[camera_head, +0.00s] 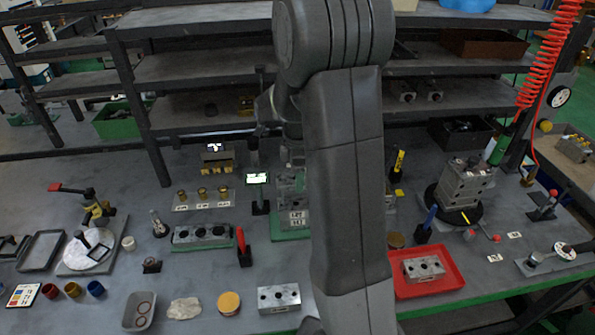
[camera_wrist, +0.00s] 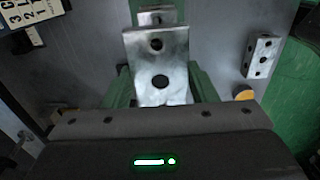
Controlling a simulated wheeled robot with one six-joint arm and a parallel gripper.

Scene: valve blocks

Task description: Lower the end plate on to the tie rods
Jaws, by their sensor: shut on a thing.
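In the wrist view my gripper (camera_wrist: 160,92) is shut on a silver metal plate with round holes, which I take as the end plate (camera_wrist: 174,62). A green finger shows on each side of it. Another pale metal piece (camera_wrist: 155,14) shows just beyond its upper edge. In the head view my arm hides the gripper and much of the middle of the bench. A grey block stack (camera_head: 293,220) on a green base stands just left of the arm, partly covered. I cannot make out the tie rods clearly, nor whether the plate touches anything.
A silver block with holes (camera_head: 279,297) lies at the bench front. A red tray (camera_head: 455,284) holds another block. A red-handled tool (camera_head: 242,248) stands left of the stack and a blue-handled one (camera_head: 427,225) right. A larger block assembly (camera_head: 464,184) stands on a black turntable.

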